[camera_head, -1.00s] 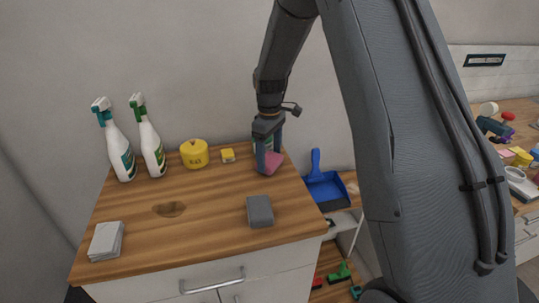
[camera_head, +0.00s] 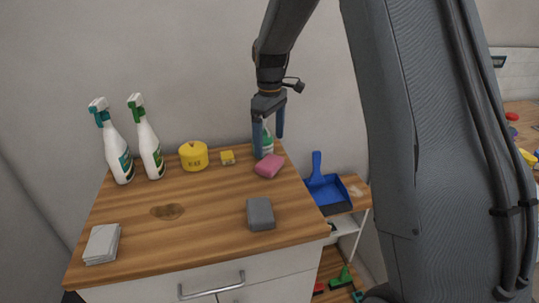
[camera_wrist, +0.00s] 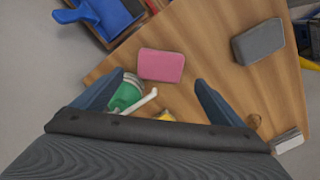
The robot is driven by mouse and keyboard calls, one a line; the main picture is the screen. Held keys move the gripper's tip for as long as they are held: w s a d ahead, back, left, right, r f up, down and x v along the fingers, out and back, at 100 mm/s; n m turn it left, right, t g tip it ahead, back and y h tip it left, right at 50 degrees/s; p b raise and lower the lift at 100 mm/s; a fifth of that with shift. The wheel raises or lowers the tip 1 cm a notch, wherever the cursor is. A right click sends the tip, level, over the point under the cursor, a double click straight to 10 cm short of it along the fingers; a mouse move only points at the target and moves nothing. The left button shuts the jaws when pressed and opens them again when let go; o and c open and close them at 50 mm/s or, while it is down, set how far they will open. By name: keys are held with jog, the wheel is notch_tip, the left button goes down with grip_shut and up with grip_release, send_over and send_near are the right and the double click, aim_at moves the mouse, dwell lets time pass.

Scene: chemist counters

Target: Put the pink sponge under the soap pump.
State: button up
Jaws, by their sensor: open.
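The pink sponge (camera_head: 268,167) lies on the wooden counter near its back right corner; it also shows in the wrist view (camera_wrist: 161,65). The soap pump (camera_head: 267,144), a green and white bottle, stands just behind the sponge. In the wrist view the soap pump (camera_wrist: 125,95) shows its white spout, close to the left finger. The sponge is beside the pump, not beneath it. My gripper (camera_head: 269,146) is open and empty, above and behind the sponge, with its fingers around the pump's top in the picture. The fingers partly hide the bottle in the head view.
A grey sponge (camera_head: 260,213) lies nearer the front. A yellow tin (camera_head: 194,155), a small yellow block (camera_head: 227,157) and two spray bottles (camera_head: 151,150) stand along the back. A blue dustpan (camera_head: 326,190) is right of the counter. The counter's middle is clear, save a brown stain.

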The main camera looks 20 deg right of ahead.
notch_tip(320, 180, up, 5)
jog(key=s+f+m, duration=0.3)
jog(key=s, duration=0.6)
jog(key=s+f+m, duration=0.3)
jog(key=s, duration=0.6)
jog(key=s+f+m, duration=0.3)
jog(key=s+f, duration=0.1)
jog(key=s, duration=0.6)
jog(key=shift+s+t+b, duration=0.1)
jog(key=shift+t+b, duration=0.2)
jog(key=shift+b, duration=0.1)
